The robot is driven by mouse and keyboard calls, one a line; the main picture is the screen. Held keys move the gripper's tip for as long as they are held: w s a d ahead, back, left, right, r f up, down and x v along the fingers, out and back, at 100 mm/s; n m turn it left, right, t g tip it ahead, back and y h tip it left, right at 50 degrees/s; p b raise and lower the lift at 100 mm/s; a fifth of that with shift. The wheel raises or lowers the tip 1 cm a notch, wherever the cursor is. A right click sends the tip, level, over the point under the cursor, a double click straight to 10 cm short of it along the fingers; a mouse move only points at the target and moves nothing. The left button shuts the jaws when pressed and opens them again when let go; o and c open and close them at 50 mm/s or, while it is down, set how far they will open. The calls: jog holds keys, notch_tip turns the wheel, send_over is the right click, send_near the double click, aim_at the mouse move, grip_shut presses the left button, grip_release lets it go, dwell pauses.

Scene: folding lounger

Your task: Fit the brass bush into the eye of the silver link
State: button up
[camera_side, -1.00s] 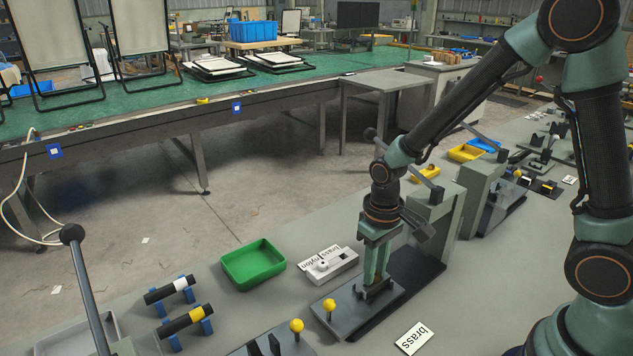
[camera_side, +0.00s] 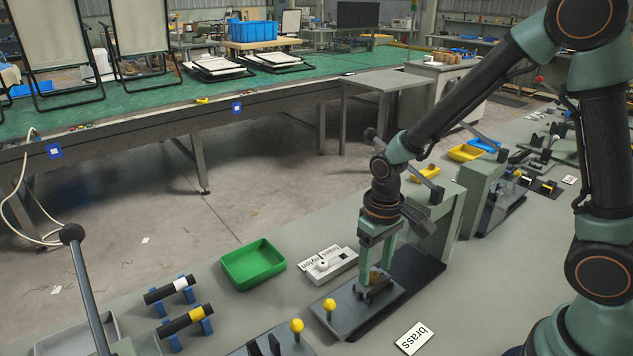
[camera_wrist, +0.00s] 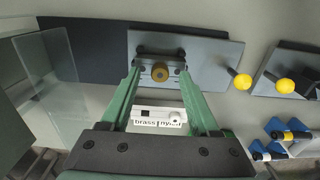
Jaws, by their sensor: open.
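The brass bush (camera_wrist: 160,72) shows as a round brass piece at the dark fixture, between my gripper's spread fingers. In the side view the bush (camera_side: 375,275) is a small brass patch low between the fingers, over the fixture on a grey plate (camera_side: 345,311). My gripper (camera_side: 376,267) points down, open, with its green fingers to either side of the bush; a gap shows around the bush in the wrist view. The silver link is hard to make out at the fixture, and I cannot tell how far the bush sits in its eye.
A white holder (camera_side: 345,268) labelled brass and nylon stands left of the fixture, with a white bush in it. A grey-green block (camera_side: 436,225) stands close behind my gripper.

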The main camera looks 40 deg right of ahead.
notch_tip(320, 180, up, 11)
jog(key=shift+r, duration=0.15)
dwell(0.4)
notch_tip(320, 180, up, 7)
jog(key=t, duration=0.4)
send_over(375, 274)
jog(key=s+d, duration=0.3)
jog(key=s, duration=0.1)
jog(key=shift+s+d+r+t, duration=0.35)
jog(key=shift+s+d+t, duration=0.15)
jog(key=shift+t, duration=0.3)
